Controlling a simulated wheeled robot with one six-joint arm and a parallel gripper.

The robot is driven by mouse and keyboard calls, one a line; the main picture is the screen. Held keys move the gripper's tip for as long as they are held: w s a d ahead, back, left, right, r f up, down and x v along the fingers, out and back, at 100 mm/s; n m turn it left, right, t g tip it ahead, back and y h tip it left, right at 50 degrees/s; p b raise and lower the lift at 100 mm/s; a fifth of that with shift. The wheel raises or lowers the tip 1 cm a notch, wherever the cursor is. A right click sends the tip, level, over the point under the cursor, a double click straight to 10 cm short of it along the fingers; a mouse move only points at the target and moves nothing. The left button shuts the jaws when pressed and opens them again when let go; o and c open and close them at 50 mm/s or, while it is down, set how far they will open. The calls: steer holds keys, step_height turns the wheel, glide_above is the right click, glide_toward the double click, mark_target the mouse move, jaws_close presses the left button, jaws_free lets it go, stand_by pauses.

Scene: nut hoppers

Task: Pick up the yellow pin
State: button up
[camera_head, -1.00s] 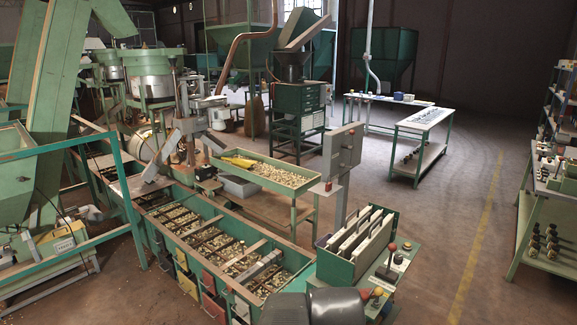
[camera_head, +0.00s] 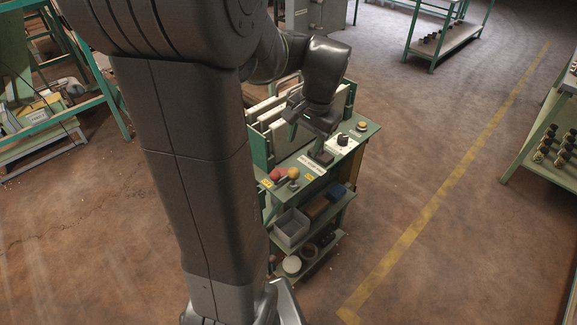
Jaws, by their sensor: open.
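A yellow ball-topped pin (camera_head: 293,174) stands upright at the near edge of the green bench top, beside a red ball knob (camera_head: 275,175). I take it to be the yellow pin. My gripper (camera_head: 318,150) is over the bench top, farther back and to the right of the pin, apart from it. It is dark and points downward, and it is open and empty as far as I can see. Its fingertips are small and partly lost against dark parts. A paler knob (camera_head: 361,126) sits at the bench's far right corner.
White upright panels (camera_head: 272,122) stand in a green rack left of my gripper. A black knob (camera_head: 342,140) on a white plate is close on its right. Below, a shelf holds a grey bin (camera_head: 291,227).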

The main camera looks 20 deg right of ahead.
mark_target(294, 169)
steer(key=f, duration=0.5)
steer(key=w+a+f, duration=0.1)
steer(key=f, duration=0.1)
steer(key=shift+w+f, duration=0.1)
steer(key=shift+f, duration=0.3)
steer(key=shift+w+a+f, duration=0.1)
steer(key=shift+w+f, duration=0.1)
steer(key=shift+f, duration=0.65)
steer(key=shift+w+a+f, duration=0.15)
steer(key=shift+w+f, duration=0.05)
steer(key=shift+f, duration=0.7)
steer(key=shift+w+a+f, duration=0.1)
steer(key=shift+w+f, duration=0.1)
steer(key=shift+f, duration=0.65)
steer(key=c, duration=1.1)
